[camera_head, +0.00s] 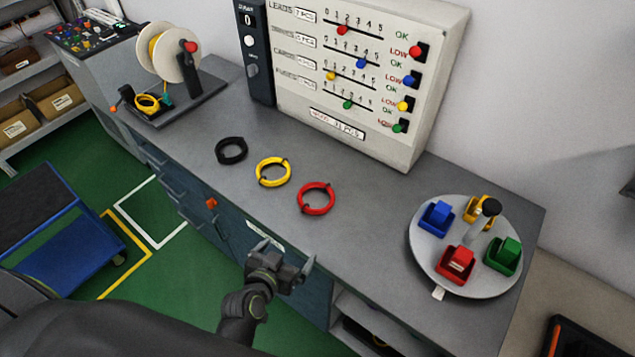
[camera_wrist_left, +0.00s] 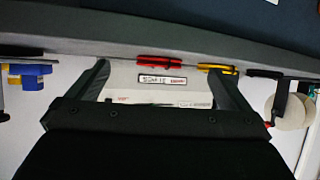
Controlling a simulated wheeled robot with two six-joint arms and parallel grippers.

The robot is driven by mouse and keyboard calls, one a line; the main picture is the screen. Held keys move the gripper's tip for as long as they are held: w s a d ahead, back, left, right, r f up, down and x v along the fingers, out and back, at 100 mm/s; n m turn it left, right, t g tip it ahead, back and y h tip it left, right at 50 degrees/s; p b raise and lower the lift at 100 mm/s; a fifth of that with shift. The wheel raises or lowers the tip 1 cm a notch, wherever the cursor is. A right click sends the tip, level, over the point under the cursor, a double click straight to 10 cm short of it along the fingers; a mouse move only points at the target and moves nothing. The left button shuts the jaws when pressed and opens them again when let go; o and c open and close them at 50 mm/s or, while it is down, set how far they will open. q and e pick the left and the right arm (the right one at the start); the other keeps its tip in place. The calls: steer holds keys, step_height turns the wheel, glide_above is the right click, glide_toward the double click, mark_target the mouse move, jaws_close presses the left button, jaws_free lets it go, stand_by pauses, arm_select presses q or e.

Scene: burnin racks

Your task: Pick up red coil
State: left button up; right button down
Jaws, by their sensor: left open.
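The red coil (camera_head: 316,198) lies flat on the grey bench, right of the yellow coil (camera_head: 273,172) and the black coil (camera_head: 231,151). My left gripper (camera_head: 287,254) is open and empty at the bench's front edge, nearer to me than the red coil and apart from it. In the left wrist view, which looks upside down, the red coil (camera_wrist_left: 159,58) shows edge-on between the two open fingers (camera_wrist_left: 160,72). The yellow coil (camera_wrist_left: 217,67) shows near the right finger there. My right gripper is not in view.
A round turntable (camera_head: 426,263) with blue, yellow, red and green bins stands at the bench's right end. A white panel (camera_head: 385,145) with coloured sliders stands behind the coils. A spool stand (camera_head: 205,93) is at the left. The bench around the red coil is clear.

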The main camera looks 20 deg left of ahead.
arm_select(q)
step_height(320, 180, up, 5)
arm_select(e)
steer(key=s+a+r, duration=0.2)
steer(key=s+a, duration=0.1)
arm_select(q)
steer(key=t+b, duration=0.1)
steer(key=b, duration=0.2)
glide_toward(312, 204)
steer(key=shift+w+d+r, duration=0.2)
steer(key=shift+w+r, duration=0.05)
steer(key=shift+w, duration=0.3)
steer(key=shift+w+d+r, duration=0.2)
steer(key=shift+w+r, duration=0.05)
steer(key=shift+w, duration=0.3)
steer(key=shift+w+d+f+b, duration=0.1)
steer(key=shift+w+f+b, duration=0.05)
steer(key=shift+w+b, duration=0.4)
steer(key=b+x, duration=0.3)
steer(key=x, duration=0.1)
steer(key=shift+f+b, duration=0.35)
steer(key=shift+b, duration=0.05)
steer(key=shift+w, duration=0.45)
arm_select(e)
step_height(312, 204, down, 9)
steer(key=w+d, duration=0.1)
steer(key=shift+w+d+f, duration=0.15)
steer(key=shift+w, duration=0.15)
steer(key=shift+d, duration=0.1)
